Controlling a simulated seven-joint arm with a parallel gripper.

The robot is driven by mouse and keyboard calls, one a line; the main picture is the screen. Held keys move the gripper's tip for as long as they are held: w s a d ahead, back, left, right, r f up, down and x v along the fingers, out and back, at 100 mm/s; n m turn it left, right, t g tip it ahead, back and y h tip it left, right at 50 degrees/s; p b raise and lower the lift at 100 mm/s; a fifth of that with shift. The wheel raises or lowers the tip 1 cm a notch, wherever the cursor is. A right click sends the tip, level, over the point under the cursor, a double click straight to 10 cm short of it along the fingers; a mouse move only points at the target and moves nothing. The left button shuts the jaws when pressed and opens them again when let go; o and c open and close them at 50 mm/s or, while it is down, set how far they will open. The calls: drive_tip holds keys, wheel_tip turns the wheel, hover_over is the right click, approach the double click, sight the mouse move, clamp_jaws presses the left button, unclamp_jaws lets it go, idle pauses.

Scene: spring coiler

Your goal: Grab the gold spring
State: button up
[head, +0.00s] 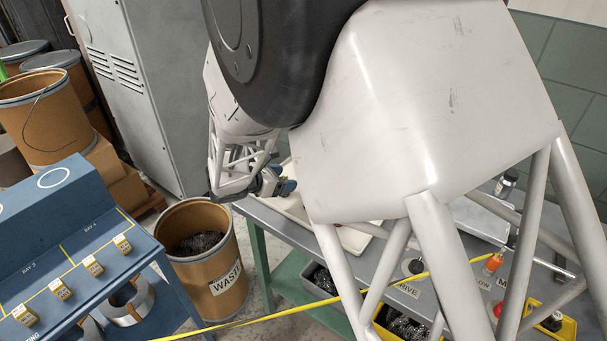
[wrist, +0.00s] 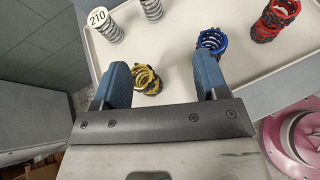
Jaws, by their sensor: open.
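The gold spring (wrist: 147,79) lies on the white tray (wrist: 178,104) in the wrist view. It shows between the two blue fingers of my gripper (wrist: 163,82), nearer the left finger. My gripper is open and holds nothing. I cannot tell how far the fingers are above the tray. In the head view, my gripper (head: 284,187) is over the tray's left end, and my arm hides most of the tray. The gold spring cannot be made out there.
A blue spring (wrist: 212,41) stands just beyond the right finger. A red spring (wrist: 277,18) is farther right. Silver springs (wrist: 108,29) and a round 210 tag (wrist: 98,17) are at upper left. A pink round machine part (wrist: 298,138) is at lower right. A waste drum (head: 228,262) stands beside the bench.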

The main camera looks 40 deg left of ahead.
drive_tip(key=shift+n+t+y, duration=0.4)
drive_tip(key=shift+n, duration=0.4)
drive_tip(key=a, duration=0.1)
drive_tip(key=s+a+f, duration=0.2)
drive_tip(key=a, duration=0.1)
drive_tip(key=shift+s, duration=0.2)
drive_tip(key=shift+w+d, duration=0.1)
drive_tip(key=shift+x, duration=1.25)
drive_tip(key=shift+f, duration=0.1)
drive_tip(key=shift+x, duration=2.55)
drive_tip(key=shift+c, duration=0.3)
drive_tip(key=c, duration=1)
